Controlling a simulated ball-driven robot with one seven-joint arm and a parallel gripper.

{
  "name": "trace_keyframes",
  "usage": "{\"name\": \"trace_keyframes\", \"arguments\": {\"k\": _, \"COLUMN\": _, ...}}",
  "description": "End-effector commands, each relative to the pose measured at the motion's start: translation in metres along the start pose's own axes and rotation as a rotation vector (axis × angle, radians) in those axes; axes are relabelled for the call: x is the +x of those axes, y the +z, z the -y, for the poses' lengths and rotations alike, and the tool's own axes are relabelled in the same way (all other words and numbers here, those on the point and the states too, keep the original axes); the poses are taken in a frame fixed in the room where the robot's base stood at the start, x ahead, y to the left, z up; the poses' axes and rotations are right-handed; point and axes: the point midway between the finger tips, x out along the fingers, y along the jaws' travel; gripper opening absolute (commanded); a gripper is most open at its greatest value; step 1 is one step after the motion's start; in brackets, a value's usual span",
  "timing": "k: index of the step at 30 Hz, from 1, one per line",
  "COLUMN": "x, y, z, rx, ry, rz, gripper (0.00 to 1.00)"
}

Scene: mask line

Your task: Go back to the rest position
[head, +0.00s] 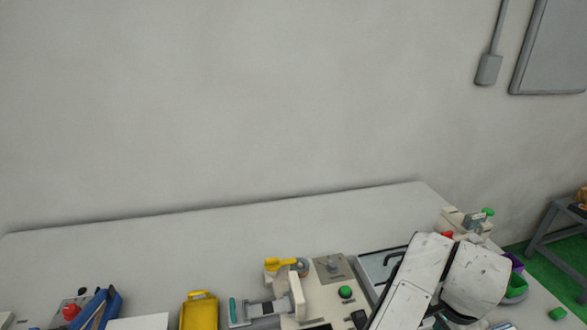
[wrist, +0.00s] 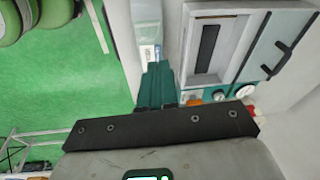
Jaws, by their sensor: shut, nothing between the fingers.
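My gripper (wrist: 158,68) shows in the wrist view as two teal fingers pressed together, with a dark mounting bar below them. It is shut and empty, and it points toward the edge of the white table beside the green floor. In the head view my white arm reaches over the right part of the table (head: 130,245), and my gripper is hidden there.
In the wrist view a grey machine (wrist: 207,50) with a dark slot stands close right of my fingers. Green floor (wrist: 60,90) lies left. In the head view a yellow container (head: 199,312), a blue object (head: 103,308) and several devices line the table's front.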

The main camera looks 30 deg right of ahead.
Motion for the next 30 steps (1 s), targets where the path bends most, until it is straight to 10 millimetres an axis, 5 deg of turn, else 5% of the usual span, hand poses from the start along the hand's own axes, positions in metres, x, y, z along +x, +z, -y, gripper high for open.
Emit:
{"name": "trace_keyframes", "arguments": {"k": 10, "x": -0.020, "y": -0.055, "z": 0.023, "rx": -0.313, "ry": -0.086, "rz": -0.233, "gripper": 0.00}}
{"name": "trace_keyframes", "arguments": {"k": 16, "x": -0.013, "y": -0.052, "z": 0.030, "rx": -0.681, "ry": -0.094, "rz": -0.337, "gripper": 0.00}}
{"name": "trace_keyframes", "arguments": {"k": 23, "x": 0.034, "y": 0.006, "z": 0.002, "rx": -1.129, "ry": -0.071, "rz": -0.271, "gripper": 0.00}}
{"name": "trace_keyframes", "arguments": {"k": 30, "x": 0.089, "y": 0.104, "z": -0.075, "rx": -1.502, "ry": -0.089, "rz": -0.022, "gripper": 0.00}}
